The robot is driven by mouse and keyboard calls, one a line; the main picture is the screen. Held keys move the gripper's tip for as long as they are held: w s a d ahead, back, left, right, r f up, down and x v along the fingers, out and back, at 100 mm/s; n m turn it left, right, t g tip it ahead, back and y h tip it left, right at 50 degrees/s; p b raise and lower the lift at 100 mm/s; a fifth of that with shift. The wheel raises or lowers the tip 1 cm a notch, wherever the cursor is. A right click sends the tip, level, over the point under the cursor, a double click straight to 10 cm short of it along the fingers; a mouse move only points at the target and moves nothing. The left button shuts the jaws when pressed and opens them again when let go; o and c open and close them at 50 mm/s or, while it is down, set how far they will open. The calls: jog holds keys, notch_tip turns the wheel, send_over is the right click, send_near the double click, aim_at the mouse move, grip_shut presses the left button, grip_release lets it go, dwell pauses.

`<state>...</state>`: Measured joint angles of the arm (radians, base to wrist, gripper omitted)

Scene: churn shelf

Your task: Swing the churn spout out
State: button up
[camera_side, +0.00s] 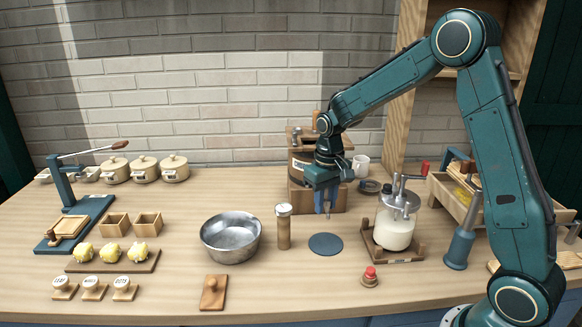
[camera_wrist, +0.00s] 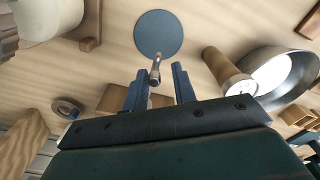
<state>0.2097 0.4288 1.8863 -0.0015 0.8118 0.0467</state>
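The wooden churn (camera_side: 298,166) stands at the back middle of the bench, partly hidden behind my gripper (camera_side: 326,210). In the wrist view, my gripper (camera_wrist: 160,88) has its two blue fingers apart, pointing down at the bench. A small metal spout (camera_wrist: 155,72) with a rounded end shows between the fingers, nearer the left one; I cannot tell whether they touch. A brown wooden part, perhaps the churn's base (camera_wrist: 115,98), shows behind the fingers. In the side view, the spout is too small or hidden to make out.
A dark round mat (camera_side: 325,244) lies in front of the churn. A wooden cylinder (camera_side: 284,230) and metal bowl (camera_side: 231,236) stand to the left. A glass jar with a crank (camera_side: 394,229) stands right, with a dark ring (camera_side: 369,187) and white mug (camera_side: 361,166) behind.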

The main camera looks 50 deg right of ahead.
aim_at(327, 201)
jog(key=shift+r, duration=0.15)
dwell(0.4)
jog(key=shift+r, duration=3.4)
jog(key=s+a+r+n+t, duration=0.1)
jog(key=s+a+r, duration=0.2)
jog(key=s+r, duration=0.15)
jog(key=s+a+r+t, duration=0.1)
jog(key=s+a+r, duration=0.1)
jog(key=s+r, duration=0.3)
jog(key=s+a+f+n+t, duration=0.1)
jog(key=s+a+n+t, duration=0.1)
jog(key=s, duration=1.3)
jog(key=shift+a+t, duration=0.7)
jog(key=shift+a, duration=0.3)
jog(key=shift+o, duration=0.4)
jog(key=shift+w, duration=0.2)
